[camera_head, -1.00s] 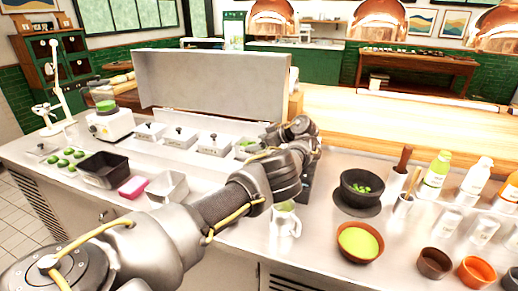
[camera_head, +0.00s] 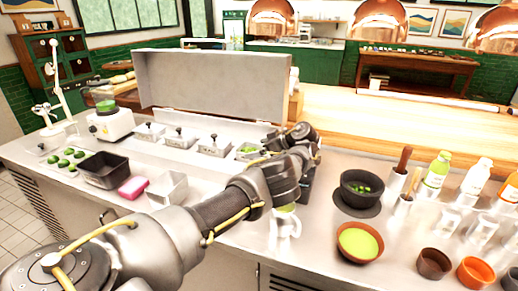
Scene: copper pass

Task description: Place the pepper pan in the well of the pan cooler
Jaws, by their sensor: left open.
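The pan cooler, with its grey lid (camera_head: 215,88) raised, runs along the back of the steel counter. Several lidded steel pans (camera_head: 180,138) sit in its row. A pan with green pieces (camera_head: 248,150), perhaps the pepper pan, shows at the right end of the row, partly hidden by my left arm. I cannot tell how it sits in its well. My left gripper (camera_head: 307,188) is open, just right of that pan, and its fingers are mostly hidden behind my wrist. My right gripper is out of view.
An empty steel pan (camera_head: 168,188), a pink sponge (camera_head: 133,187) and a black bin (camera_head: 104,170) stand left. A black bowl (camera_head: 361,188), a green-filled bowl (camera_head: 360,241) and bottles (camera_head: 437,170) stand right.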

